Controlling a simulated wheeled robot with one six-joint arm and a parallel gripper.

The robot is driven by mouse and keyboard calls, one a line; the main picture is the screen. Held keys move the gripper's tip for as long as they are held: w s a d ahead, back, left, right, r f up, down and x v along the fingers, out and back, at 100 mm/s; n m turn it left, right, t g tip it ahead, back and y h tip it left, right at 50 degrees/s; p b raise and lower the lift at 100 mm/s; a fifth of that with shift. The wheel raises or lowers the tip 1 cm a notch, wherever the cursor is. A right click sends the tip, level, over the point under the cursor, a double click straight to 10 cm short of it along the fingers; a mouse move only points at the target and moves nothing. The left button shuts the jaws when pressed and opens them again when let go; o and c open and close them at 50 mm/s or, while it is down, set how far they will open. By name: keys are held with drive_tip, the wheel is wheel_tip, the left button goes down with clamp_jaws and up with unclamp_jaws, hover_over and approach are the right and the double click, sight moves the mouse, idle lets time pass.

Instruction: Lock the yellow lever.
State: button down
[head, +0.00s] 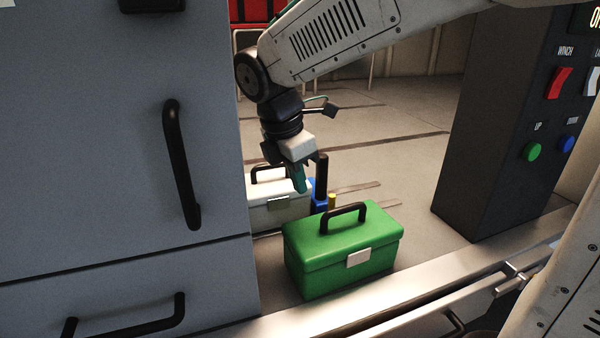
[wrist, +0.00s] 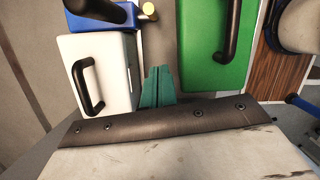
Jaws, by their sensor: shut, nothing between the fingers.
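A small yellow cylinder-like part (head: 332,201) shows just behind the green toolbox, next to a blue block (head: 319,196) with a black upright grip (head: 322,176). It also shows at the top of the wrist view (wrist: 150,10). I cannot tell whether it is the yellow lever; no clear yellow lever shows. My gripper (head: 300,181) points down above the gap between the white case and the green toolbox. In the wrist view its teal fingers (wrist: 159,82) are together, with nothing between them.
The green toolbox (head: 335,257) and the white case (head: 275,214) stand on the floor near my gripper. A grey cabinet (head: 90,180) with black handles is at left. A dark control panel (head: 490,130) with buttons and switches stands at right. Open floor lies behind.

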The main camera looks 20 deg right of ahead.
sight(329, 207)
drive_tip(key=d+f, duration=0.1)
drive_tip(key=f, duration=0.1)
drive_tip(key=d+f, duration=0.2)
drive_tip(key=w+d+f, duration=0.1)
drive_tip(key=d+f, duration=0.1)
drive_tip(key=shift+d+f, duration=0.25)
drive_tip(key=shift+d+r, duration=0.15)
drive_tip(key=shift+d, duration=0.4)
drive_tip(key=shift+a, duration=0.1)
drive_tip(key=shift+a+f, duration=0.25)
drive_tip(key=shift+a, duration=0.4)
